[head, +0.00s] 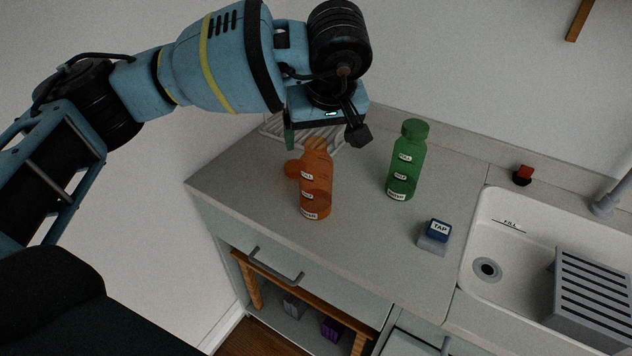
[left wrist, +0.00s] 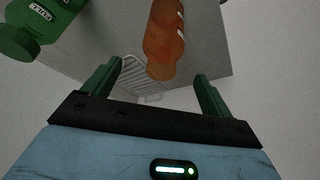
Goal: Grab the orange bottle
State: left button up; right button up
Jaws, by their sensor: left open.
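The orange bottle (head: 316,186) stands upright on the grey counter in the head view, with a rounded orange part at its left side. It also shows in the left wrist view (left wrist: 165,38), in the gap between the two green fingers and beyond them. My left gripper (head: 325,138) is open and empty, above and close to the bottle's top. In the left wrist view its fingertips (left wrist: 158,82) stand apart on either side of the bottle's near end. I cannot tell whether a finger touches it. My right gripper is not in view.
A green bottle (head: 405,160) stands to the right of the orange one. A blue block marked TAP (head: 438,230) sits nearer the sink (head: 478,225). A pale ridged rack (head: 268,130) lies behind the orange bottle. The counter's front left (head: 240,190) is clear.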

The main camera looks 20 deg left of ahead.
aim_at(316, 145)
pick_arm(q)
jog(key=shift+x, duration=3.3)
jog(key=shift+w+a+f, duration=0.15)
jog(key=shift+a+f, duration=0.1)
jog(key=shift+f, duration=0.25)
jog(key=shift+c, duration=0.4)
jog(key=shift+c, duration=1.2)
jog(key=c, duration=1.1)
jog(key=shift+r, duration=0.1)
